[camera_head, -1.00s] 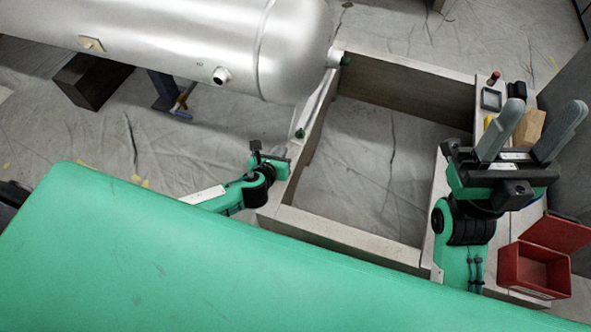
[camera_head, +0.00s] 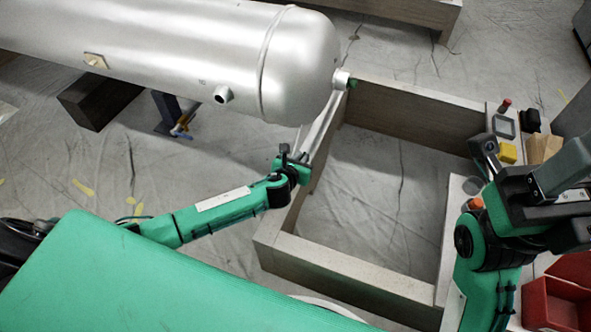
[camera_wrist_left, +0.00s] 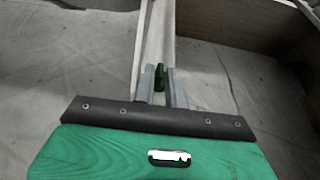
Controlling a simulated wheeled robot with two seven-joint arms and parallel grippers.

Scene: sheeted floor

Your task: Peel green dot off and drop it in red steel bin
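The green dot shows in the left wrist view as a small dark green piece (camera_wrist_left: 160,77) in the narrow gap between the two grey fingers. My left gripper (camera_wrist_left: 162,86) appears shut on it, beside the pale edge of the wooden frame. In the head view, my left gripper (camera_head: 303,157) is at the frame's left side, and the dot there is hidden or too small to make out. Another dark green spot (camera_head: 352,84) is on the tank's end nozzle. The red bin (camera_head: 556,302) is at the lower right, partly cut off. My right gripper (camera_head: 565,165) is cut off by the right edge.
A silver tank (camera_head: 180,50) lies across the upper left, above dark blocks. A wooden frame (camera_head: 340,262) encloses bare sheeted floor. Its right side carries a yellow block (camera_head: 507,153), a grey tray (camera_head: 503,126) and a red-topped item (camera_head: 505,104), close to my right arm.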

